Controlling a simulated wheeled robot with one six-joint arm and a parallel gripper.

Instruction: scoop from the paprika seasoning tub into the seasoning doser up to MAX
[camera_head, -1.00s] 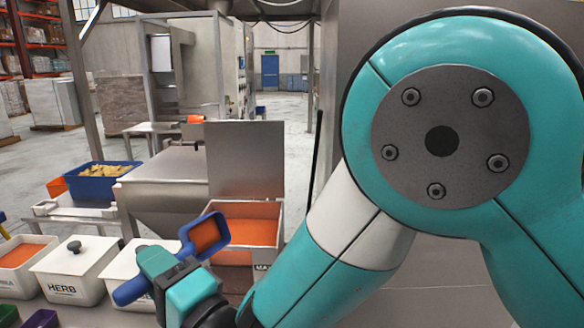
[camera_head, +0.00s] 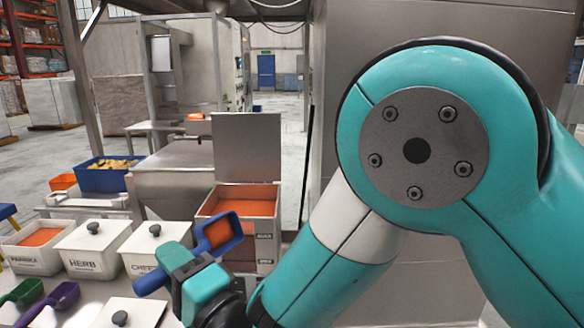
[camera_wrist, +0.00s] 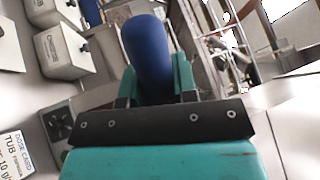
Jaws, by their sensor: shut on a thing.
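My gripper (camera_head: 180,265) is shut on the handle of a blue scoop (camera_head: 236,222), whose bowl holds orange-red powder. In the wrist view the blue handle (camera_wrist: 148,55) shows between the fingers (camera_wrist: 155,88). The scoop's bowl appears in front of the left side of the seasoning doser (camera_head: 266,222), a steel box with its lid up. Orange powder (camera_head: 245,204) lies inside the doser; its level against the small dark labels on the front is not readable. The paprika tub (camera_head: 36,262), white and open with orange powder inside, stands at the far left.
Lidded white tubs, HERB (camera_head: 92,262) and another (camera_head: 138,262), stand between paprika and doser. A green scoop (camera_head: 24,292) and a purple scoop (camera_head: 62,296) lie in front. A blue crate (camera_head: 105,178) stands behind. A dose card (camera_wrist: 12,157) shows in the wrist view.

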